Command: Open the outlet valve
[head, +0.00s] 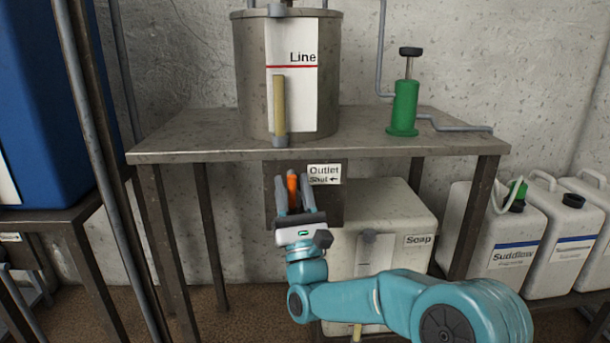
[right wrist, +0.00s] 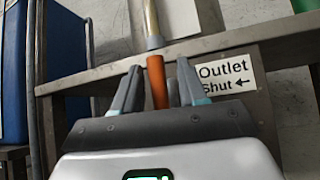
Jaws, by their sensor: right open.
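The orange outlet valve handle (head: 292,187) stands upright below the table's front edge, left of the "Outlet Shut" label (head: 324,174), whose arrow points left. My right gripper (head: 292,180) is open, with a finger on each side of the handle. In the right wrist view the orange handle (right wrist: 157,82) shows between the two fingers (right wrist: 158,68), with gaps beside it. Its lower end is hidden behind my gripper body. The label (right wrist: 226,77) is right of the fingers there. My left gripper is not in view.
A metal tank (head: 240,75) with a "Line" gauge and a green pump (head: 404,110) stand on the metal table (head: 200,146). A white Soap container (head: 405,215) is below, behind my right arm. Suddlow jugs (head: 500,230) stand at right, a blue tank (head: 45,90) at left.

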